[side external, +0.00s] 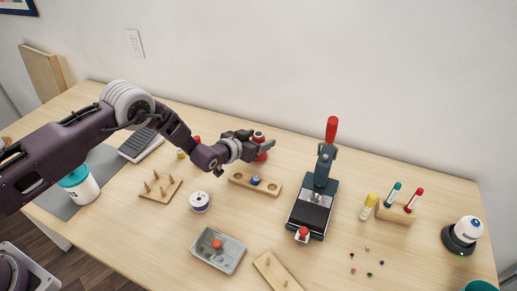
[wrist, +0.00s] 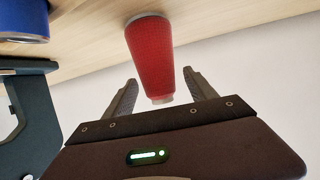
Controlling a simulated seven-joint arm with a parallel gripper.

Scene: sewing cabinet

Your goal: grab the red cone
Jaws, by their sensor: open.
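The red cone (wrist: 150,50) fills the upper middle of the wrist view, with its narrow end between my two fingers. It looks like a thread cone with pale ends. In the side external view the red cone (side external: 261,157) is partly hidden by my gripper (side external: 262,143), behind the wooden block. My gripper (wrist: 158,85) is open, with a finger on either side of the cone. Gaps show between the fingers and the cone, so it is not gripped.
A wooden block (side external: 238,179) with a blue piece in it lies in front. A dark press with a red handle (side external: 332,129) stands to the right. A peg board (side external: 155,193), a white spool (side external: 200,201) and a grey tray (side external: 233,265) lie nearer the front.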

